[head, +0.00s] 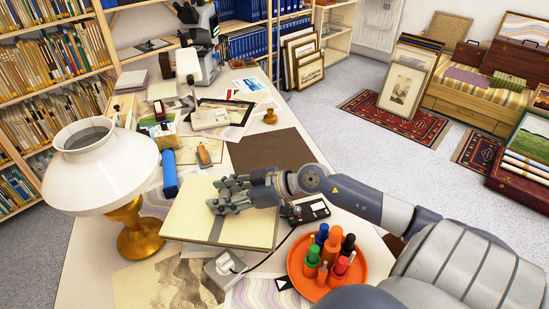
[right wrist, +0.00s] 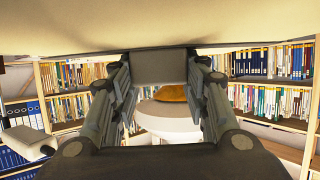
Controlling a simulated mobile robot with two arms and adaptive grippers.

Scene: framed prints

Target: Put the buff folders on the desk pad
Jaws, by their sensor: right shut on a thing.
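The buff folders (head: 250,229) lie flat as a wide cream stack at the front middle of the desk, with a grey band across the top. My right gripper (head: 222,196) is over them, its fingers shut on a grey block (right wrist: 160,66) at the folders' top face. The cream surface (right wrist: 160,25) also fills the top of the right wrist view. I cannot tell whether the folders are clear of the desk. The desk pad (head: 272,153) is a bare dark brown sheet just behind them. My left gripper is not in view.
A lamp (head: 100,165) with a white shade and brass base stands left of the folders. An orange tray (head: 300,262) of bottles is at the right front. A black device (head: 305,211) and a blue roll (head: 169,174) flank the folders. Loose prints (head: 165,285) lie in front.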

